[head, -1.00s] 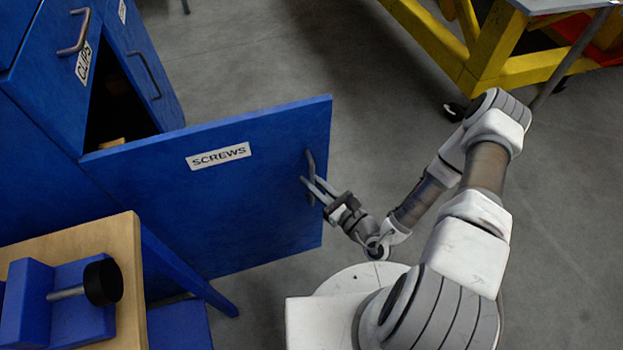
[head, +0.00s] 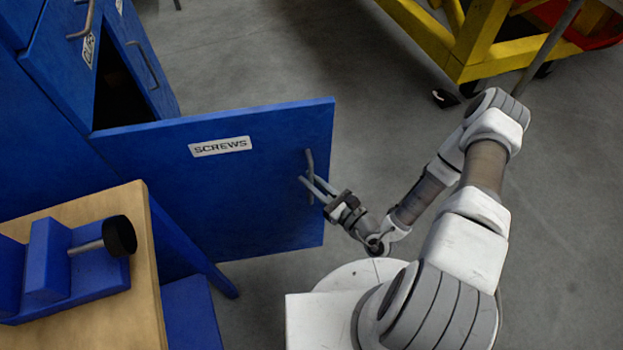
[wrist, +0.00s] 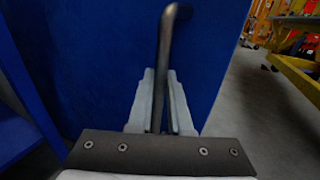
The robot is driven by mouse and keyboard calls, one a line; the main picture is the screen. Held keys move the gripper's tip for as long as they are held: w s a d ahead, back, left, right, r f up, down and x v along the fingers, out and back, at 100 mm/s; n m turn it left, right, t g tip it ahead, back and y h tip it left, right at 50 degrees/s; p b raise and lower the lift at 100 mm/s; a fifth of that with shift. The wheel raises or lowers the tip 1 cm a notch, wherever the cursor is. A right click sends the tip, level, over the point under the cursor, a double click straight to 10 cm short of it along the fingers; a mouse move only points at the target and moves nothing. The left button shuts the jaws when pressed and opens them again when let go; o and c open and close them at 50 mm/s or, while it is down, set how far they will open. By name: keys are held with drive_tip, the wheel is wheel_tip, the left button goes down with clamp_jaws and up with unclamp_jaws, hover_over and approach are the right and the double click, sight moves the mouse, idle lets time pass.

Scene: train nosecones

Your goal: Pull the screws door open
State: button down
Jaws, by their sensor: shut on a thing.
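The blue screws door (head: 230,200), with a white SCREWS label (head: 220,146), stands swung out from the blue cabinet in the head view. Its dark metal handle (head: 310,162) is near the door's right edge. My gripper (head: 312,188) is shut on the handle, with its fingers on either side of the bar. The wrist view shows the handle bar (wrist: 168,50) running down between the two pale fingers (wrist: 160,110), with the blue door face (wrist: 105,50) behind it. The lower part of the handle is hidden by the gripper.
The clips door (head: 60,60) and another handled door (head: 140,60) are at the upper left. A wooden table (head: 110,320) with a blue fixture stands at the lower left. A yellow frame (head: 480,45) is at the upper right. Grey floor is open between.

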drive_tip(key=shift+s+a, duration=0.15)
drive_tip(key=shift+s, duration=0.2)
idle(0.3)
drive_tip(key=c, duration=0.8)
unclamp_jaws()
drive_tip(key=shift+c, duration=0.2)
